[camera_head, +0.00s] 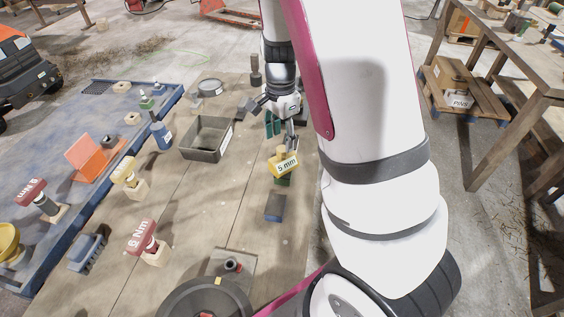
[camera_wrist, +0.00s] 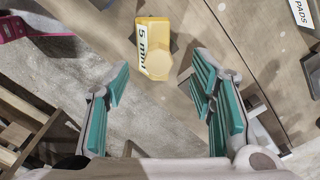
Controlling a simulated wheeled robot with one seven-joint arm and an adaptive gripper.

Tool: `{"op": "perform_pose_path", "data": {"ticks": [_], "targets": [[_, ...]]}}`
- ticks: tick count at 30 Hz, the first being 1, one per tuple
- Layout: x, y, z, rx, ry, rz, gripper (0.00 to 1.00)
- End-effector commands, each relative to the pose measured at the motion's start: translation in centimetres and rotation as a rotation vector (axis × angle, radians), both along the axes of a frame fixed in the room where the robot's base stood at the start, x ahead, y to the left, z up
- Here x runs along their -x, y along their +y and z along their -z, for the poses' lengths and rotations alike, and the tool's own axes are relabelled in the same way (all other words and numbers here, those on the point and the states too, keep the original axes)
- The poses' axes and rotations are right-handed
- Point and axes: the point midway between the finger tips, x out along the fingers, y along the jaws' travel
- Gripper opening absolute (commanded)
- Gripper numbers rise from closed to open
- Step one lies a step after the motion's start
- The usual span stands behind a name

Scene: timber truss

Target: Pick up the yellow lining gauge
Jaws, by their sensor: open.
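A yellow gauge (camera_head: 285,168) marked "5 mm" is near the right edge of the wooden table in the head view. It also shows in the wrist view (camera_wrist: 153,40), with a rounded yellow end toward my gripper. My gripper (camera_head: 270,124) is open and empty, just behind the gauge in the head view. In the wrist view my gripper (camera_wrist: 164,66) has its teal-padded fingers spread, with the gauge's rounded end between and slightly beyond the tips. I see no contact. What supports the gauge is partly hidden; a dark green piece shows below it.
A grey open bin (camera_head: 207,138) and a blue bottle (camera_head: 161,134) stand to the left. A dark blue block (camera_head: 275,208) lies nearer the front. Red tools marked "6 Nm" (camera_head: 146,240) and "8 Nm" (camera_head: 38,200) and another yellow piece (camera_head: 124,172) stand farther left.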

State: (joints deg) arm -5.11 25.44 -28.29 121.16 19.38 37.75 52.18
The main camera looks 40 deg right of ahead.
Motion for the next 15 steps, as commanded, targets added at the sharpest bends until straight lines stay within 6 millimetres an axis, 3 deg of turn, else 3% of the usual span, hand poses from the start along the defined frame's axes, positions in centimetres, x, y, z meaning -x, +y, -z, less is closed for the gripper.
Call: {"op": "perform_pose_path", "data": {"ticks": [5,15], "targets": [[0.1,0.0,1.1,-0.001,0.002,-0.001,0.5],[0.2,-0.2,5.4,-0.001,0.001,0.001,0.5]]}}
